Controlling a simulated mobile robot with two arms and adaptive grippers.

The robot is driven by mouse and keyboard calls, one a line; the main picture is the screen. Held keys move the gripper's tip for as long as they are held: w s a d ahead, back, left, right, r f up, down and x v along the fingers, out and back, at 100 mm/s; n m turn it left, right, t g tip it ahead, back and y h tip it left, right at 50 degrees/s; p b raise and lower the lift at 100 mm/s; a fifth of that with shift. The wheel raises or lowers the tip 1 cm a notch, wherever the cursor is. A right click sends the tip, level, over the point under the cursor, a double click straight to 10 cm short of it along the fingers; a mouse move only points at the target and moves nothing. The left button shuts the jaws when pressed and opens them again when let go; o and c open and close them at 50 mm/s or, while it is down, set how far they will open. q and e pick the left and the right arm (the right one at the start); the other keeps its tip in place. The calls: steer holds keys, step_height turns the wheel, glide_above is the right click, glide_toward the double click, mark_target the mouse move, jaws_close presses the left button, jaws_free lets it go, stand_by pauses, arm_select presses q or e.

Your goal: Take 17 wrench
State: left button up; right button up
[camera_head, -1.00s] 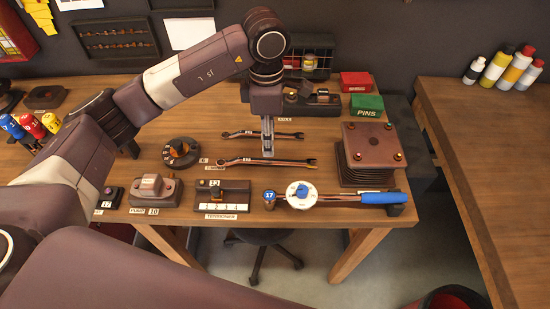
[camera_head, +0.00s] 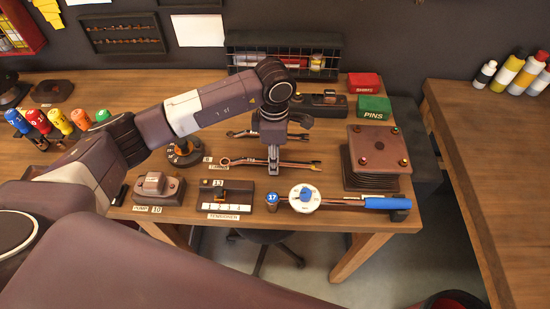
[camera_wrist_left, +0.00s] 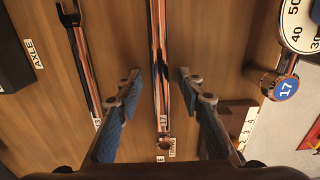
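The wrench marked 17 (camera_wrist_left: 157,60) lies on the wooden table. In the wrist view it runs lengthwise between the fingers of my left gripper (camera_wrist_left: 155,78). The fingers are open, one on each side of the shaft, with gaps to it. In the head view this is the front wrench (camera_head: 300,165), with my left gripper (camera_head: 273,165) above its middle, hiding part of it. A second wrench (camera_wrist_left: 82,65) lies to the left in the wrist view, and behind the first in the head view (camera_head: 243,134). I cannot tell the exact fingertip height. My right gripper is not in view.
A torque wrench with a dial (camera_head: 305,198) and blue handle lies in front, beside a blue-topped socket (camera_head: 272,201). A tensioner block (camera_head: 232,194) is front left, a stack of plates (camera_head: 375,160) right. A green pins box (camera_head: 370,108) stands behind.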

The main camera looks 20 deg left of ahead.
arm_select(q)
steer(key=shift+f, duration=0.15)
steer(key=shift+s, duration=0.1)
jaws_close()
stand_by(0.4)
